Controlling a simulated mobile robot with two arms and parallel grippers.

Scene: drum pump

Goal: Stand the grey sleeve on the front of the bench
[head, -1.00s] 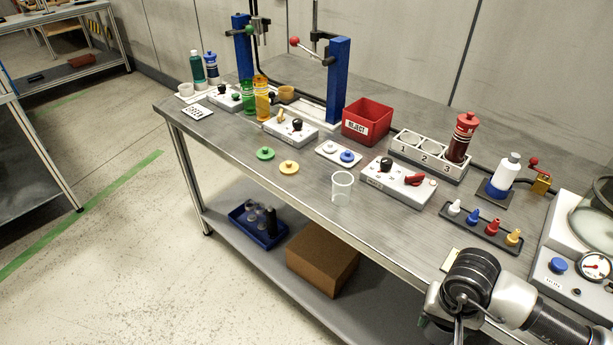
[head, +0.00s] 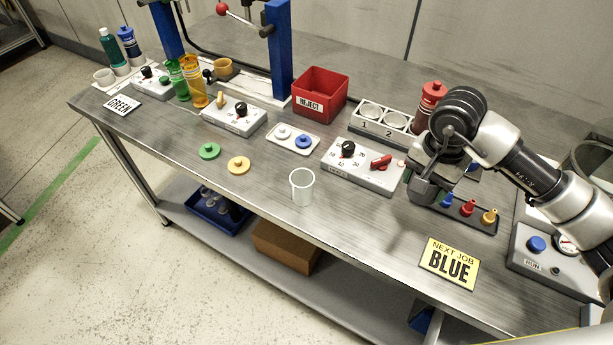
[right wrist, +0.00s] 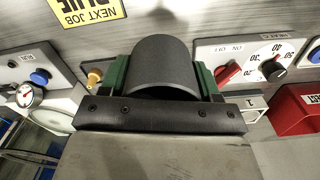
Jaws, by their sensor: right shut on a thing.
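The grey sleeve (right wrist: 160,65) is a dark grey rounded piece in the right wrist view, held between the green-padded fingers of my right gripper (right wrist: 160,85). In the head view my right gripper (head: 430,185) is over the right part of the bench (head: 370,225), by the rack of coloured plugs. The front strip of the bench carries a clear cup (head: 302,188) and a yellow NEXT JOB BLUE card (head: 449,262). My left gripper is out of view.
Bare metal lies between the cup and the card. The switch box (head: 362,166) with a red switch, the numbered rack (head: 380,122) and the red REJECT bin (head: 320,95) stand behind. The plug rack (head: 480,228) and a gauge panel (head: 550,255) are at right.

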